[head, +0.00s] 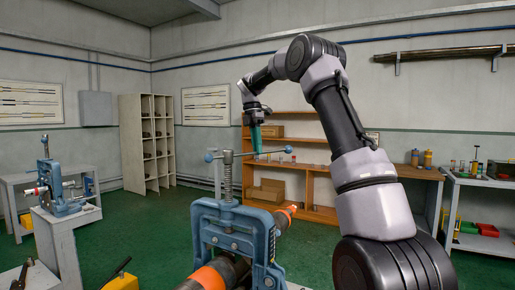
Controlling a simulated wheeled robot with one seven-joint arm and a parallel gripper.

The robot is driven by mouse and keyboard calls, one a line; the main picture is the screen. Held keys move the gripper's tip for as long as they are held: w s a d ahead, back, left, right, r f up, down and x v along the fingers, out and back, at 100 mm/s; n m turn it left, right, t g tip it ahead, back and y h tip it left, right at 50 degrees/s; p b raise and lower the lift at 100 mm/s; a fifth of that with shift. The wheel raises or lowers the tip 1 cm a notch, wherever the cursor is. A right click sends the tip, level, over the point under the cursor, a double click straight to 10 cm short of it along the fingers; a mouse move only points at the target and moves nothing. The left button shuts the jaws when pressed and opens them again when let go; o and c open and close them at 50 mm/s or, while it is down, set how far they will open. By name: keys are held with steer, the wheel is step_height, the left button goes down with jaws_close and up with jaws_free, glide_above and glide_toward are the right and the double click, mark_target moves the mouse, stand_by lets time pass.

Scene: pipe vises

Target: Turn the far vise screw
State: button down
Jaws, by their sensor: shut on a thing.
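A blue pipe vise (240,217) stands in the lower middle of the head view, with a vertical threaded screw (228,178) rising from its top. A thin cross handle (238,154) with blue ball ends passes through the screw's head. My gripper (257,150) comes down from above with teal fingers and is shut on the right part of this handle, between the screw and the right ball end. A dark pipe (234,269) with orange bands runs through the vise. Another blue vise (60,187) stands farther off at the left, with no gripper near it.
Wooden shelves (307,189) stand behind my gripper, and a pale shelf rack (147,142) stands at the back left. A grey trolley (487,182) with bottles and bins is at the right. Green floor (140,230) lies open between the vises.

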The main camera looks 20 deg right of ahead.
steer(key=c, duration=0.8)
jaws_free()
steer(key=shift+a+f, duration=0.1)
steer(key=shift+f, duration=0.1)
steer(key=shift+c, duration=0.2)
steer(key=shift+r, duration=0.15)
step_height(320, 180, up, 10)
steer(key=w, duration=0.2)
steer(key=shift+a+r, duration=0.2)
steer(key=shift+a, duration=0.2)
